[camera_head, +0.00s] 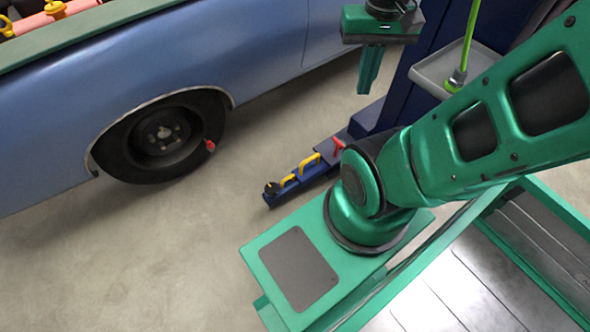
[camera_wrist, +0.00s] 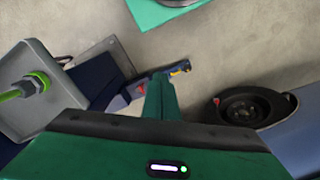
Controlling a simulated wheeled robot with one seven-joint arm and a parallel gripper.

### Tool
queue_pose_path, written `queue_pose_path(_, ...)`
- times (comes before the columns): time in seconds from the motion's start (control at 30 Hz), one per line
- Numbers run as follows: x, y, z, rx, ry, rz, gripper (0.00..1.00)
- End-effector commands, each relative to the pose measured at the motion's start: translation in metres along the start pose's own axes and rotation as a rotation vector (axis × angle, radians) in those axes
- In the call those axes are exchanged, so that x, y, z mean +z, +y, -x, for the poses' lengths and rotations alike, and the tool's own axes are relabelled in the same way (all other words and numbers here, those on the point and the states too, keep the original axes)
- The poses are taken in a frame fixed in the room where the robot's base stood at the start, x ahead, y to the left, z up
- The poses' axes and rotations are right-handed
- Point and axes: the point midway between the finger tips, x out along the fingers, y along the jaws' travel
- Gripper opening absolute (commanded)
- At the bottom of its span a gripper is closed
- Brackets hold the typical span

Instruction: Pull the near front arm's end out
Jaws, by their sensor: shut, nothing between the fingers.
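The near front arm (camera_head: 318,184) is a dark blue beam low over the floor, running out from the foot of the blue lift post (camera_head: 395,98). Its end carries a dark round pad (camera_head: 271,189) and yellow handles (camera_head: 309,162); a red handle (camera_head: 338,147) stands further back. In the wrist view the arm's end (camera_wrist: 178,69) shows just beyond my fingers. My gripper (camera_head: 368,82) is green, shut and empty, pointing down above and behind the arm, beside the post. It touches nothing that I can see. The arm's rear part is partly hidden by my own arm.
A blue car (camera_head: 250,55) stands at the left, with a front wheel (camera_head: 165,138) bearing a red piece. A grey tray (camera_head: 430,72) with a green hose fitting (camera_head: 457,78) sticks out near my gripper. The concrete floor (camera_head: 150,250) between car and arm is clear.

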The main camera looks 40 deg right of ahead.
Motion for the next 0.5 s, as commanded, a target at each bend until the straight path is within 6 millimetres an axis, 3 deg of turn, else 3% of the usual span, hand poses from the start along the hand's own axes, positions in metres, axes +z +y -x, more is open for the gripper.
queue_pose_path(0.27,-0.085,-0.008,-0.017,0.044,-0.009,-0.088,0.00)
queue_pose_path(0.5,-0.158,-0.024,-0.055,0.067,-0.013,-0.162,0.00)
